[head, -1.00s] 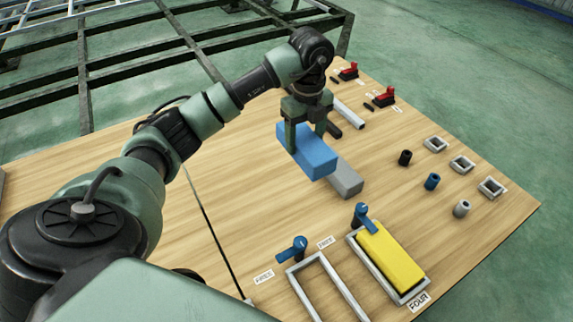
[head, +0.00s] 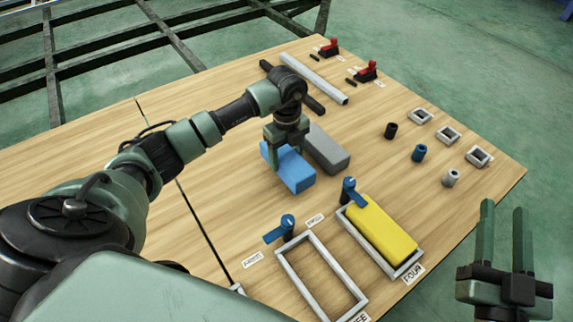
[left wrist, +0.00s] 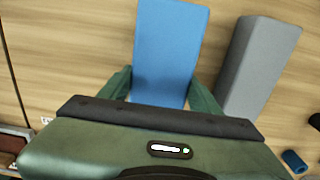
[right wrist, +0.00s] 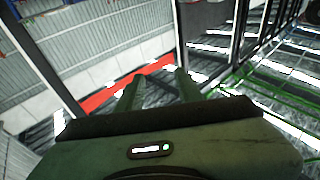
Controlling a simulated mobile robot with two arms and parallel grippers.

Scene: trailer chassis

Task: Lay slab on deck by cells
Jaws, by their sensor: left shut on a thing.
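My left gripper (head: 285,140) is shut on a blue slab (head: 293,172), gripping it near its far end. The slab also shows between the fingers in the left wrist view (left wrist: 170,45). It is level, low over or on the wooden deck (head: 225,215); I cannot tell whether it touches. A grey slab (head: 327,149) lies just right of it. A yellow slab (head: 380,230) sits in the framed cell marked FOUR (head: 398,273). An empty framed cell (head: 323,283) is left of that. My right gripper (head: 504,208) is open and empty, off the deck's right edge.
Blue-handled clamps (head: 287,222) stand by the cells. Small cylinders (head: 420,153) and square frames (head: 448,135) are at right. A grey bar (head: 315,78) and red-handled clamps (head: 367,70) are at the back. Bare deck lies between the blue slab and the cells.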

